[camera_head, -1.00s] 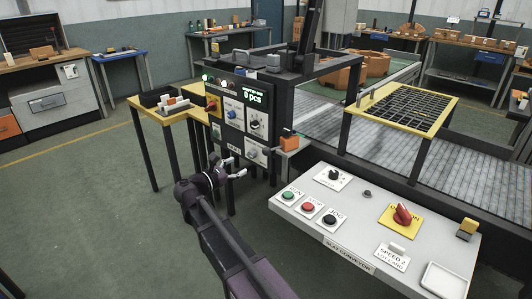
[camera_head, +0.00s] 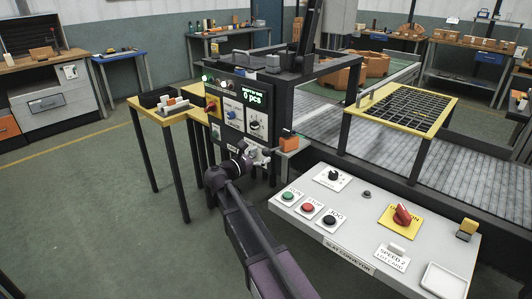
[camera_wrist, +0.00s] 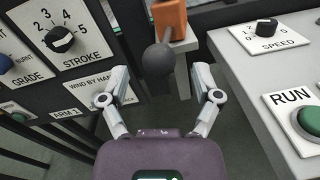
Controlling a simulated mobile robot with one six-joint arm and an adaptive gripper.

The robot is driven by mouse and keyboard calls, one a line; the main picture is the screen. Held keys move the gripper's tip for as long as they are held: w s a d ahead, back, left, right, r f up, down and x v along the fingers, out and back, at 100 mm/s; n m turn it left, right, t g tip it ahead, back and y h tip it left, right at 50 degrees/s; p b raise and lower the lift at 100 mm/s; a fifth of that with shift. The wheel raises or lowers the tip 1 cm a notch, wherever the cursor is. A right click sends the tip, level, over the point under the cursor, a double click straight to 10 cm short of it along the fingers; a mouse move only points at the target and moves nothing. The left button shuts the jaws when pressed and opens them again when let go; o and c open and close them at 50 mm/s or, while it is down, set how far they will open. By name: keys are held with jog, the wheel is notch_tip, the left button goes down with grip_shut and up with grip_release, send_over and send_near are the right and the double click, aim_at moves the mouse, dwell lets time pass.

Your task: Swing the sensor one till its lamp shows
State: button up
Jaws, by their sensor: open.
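An orange block (camera_head: 289,143), which looks like the sensor, sits on a grey bracket at the right side of the black control panel (camera_head: 235,112). In the wrist view the orange block (camera_wrist: 170,18) is at the top, with a dark round knob (camera_wrist: 158,62) on a short stem in front of it. My gripper (camera_wrist: 163,84) is open, with one finger on each side of and nearer than the knob, not visibly touching it. In the head view my gripper (camera_head: 262,156) is just left of and below the block. I cannot make out a lit lamp on the block.
The panel has dials, a red switch and a green display (camera_head: 258,97) reading 0 pcs. The white conveyor console (camera_head: 350,235) with RUN and other buttons lies close on the right. A yellow table (camera_head: 170,110) stands left. Floor at left is clear.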

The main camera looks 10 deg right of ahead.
aim_at(280, 146)
jog(key=shift+x, duration=1.55)
grip_shut()
